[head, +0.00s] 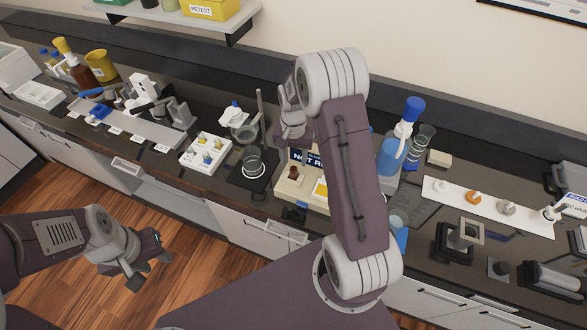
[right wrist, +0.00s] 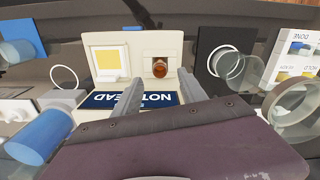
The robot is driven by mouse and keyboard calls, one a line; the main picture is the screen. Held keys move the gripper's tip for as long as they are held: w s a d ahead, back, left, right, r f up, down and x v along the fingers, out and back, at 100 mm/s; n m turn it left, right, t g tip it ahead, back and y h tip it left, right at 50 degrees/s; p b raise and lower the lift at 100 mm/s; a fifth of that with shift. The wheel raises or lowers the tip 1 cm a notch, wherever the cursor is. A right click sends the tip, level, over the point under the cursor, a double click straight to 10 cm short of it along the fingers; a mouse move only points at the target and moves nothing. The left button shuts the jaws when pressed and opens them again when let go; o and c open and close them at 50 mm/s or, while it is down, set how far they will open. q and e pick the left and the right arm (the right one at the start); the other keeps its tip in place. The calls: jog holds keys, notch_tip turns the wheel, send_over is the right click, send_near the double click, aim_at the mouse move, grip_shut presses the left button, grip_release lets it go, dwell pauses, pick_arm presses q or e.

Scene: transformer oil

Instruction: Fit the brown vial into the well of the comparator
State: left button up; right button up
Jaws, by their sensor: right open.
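The comparator (head: 287,191) is a cream box on the bench, partly hidden behind my right arm. In the right wrist view the comparator (right wrist: 135,41) shows a yellow window and a square well beside it. The brown vial (right wrist: 160,68) sits at that well, seen nearly end-on; how deep it is I cannot tell. In the head view the vial (head: 293,173) is a small brown shape on the comparator. My right gripper (right wrist: 158,92) is open, its fingers apart and clear of the vial. My left gripper (head: 150,270) hangs empty over the floor, fingers apart.
A dark sign (right wrist: 130,99) lies by the comparator, under my right fingers. A beaker (head: 252,162) stands to the left on a black plate, and a blue bottle (head: 391,150) to the right. A white rack (head: 205,153) holds small items further left.

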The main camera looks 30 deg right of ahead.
jog(key=shift+r, duration=1.45)
